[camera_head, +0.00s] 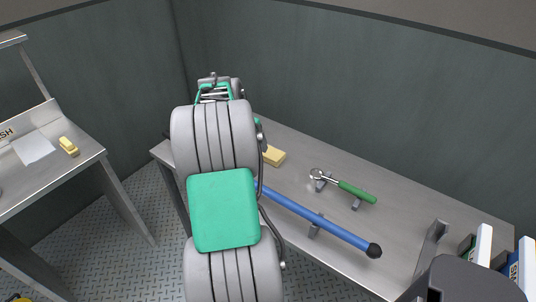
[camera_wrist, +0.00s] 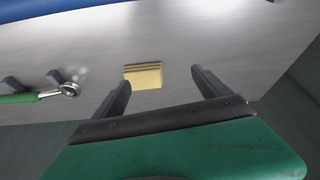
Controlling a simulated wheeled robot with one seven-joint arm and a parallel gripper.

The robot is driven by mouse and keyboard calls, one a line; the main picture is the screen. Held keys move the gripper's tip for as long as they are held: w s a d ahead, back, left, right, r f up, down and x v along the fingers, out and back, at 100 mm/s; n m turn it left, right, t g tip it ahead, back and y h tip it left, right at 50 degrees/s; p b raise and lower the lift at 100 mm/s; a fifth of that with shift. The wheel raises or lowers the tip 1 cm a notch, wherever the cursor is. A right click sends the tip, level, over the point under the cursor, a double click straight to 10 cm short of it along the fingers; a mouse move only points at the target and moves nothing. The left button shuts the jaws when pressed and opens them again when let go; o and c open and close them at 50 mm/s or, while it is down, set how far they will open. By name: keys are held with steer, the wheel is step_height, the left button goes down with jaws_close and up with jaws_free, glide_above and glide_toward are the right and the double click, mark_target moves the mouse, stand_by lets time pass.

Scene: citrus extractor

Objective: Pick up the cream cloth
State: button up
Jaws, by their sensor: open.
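The cream cloth (camera_head: 274,156) is a small, folded, yellowish block lying on the metal bench, just right of my arm in the head view. In the wrist view the cloth (camera_wrist: 143,76) shows its layered folded edge and lies beyond my fingertips, between their lines. My gripper (camera_wrist: 158,80) is open and empty, with its two dark fingers apart on either side of the cloth in the picture. The fingers appear not to touch it. In the head view my arm hides the fingertips.
A green-handled ratchet (camera_head: 343,186) rests on small supports on the bench (camera_head: 405,212). A blue bar (camera_head: 315,218) with a black end lies along the front. Binders (camera_head: 482,245) stand at the right. A wall backs the bench. Another yellow item (camera_head: 68,146) sits on the left table.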

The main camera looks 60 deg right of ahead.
mark_target(271, 153)
steer(key=shift+o, duration=1.1)
steer(key=shift+m, duration=0.8)
steer(key=s+d, duration=0.1)
steer(key=s+d+f, duration=0.1)
steer(key=d, duration=0.1)
steer(key=s+d+f, duration=0.1)
steer(key=s, duration=0.1)
steer(key=shift+d, duration=0.15)
steer(key=shift+g, duration=0.3)
steer(key=p+x, duration=0.1)
steer(key=x, duration=0.6)
steer(key=shift+s, duration=0.1)
steer(key=shift+c, duration=0.4)
steer(key=c, duration=1.2)
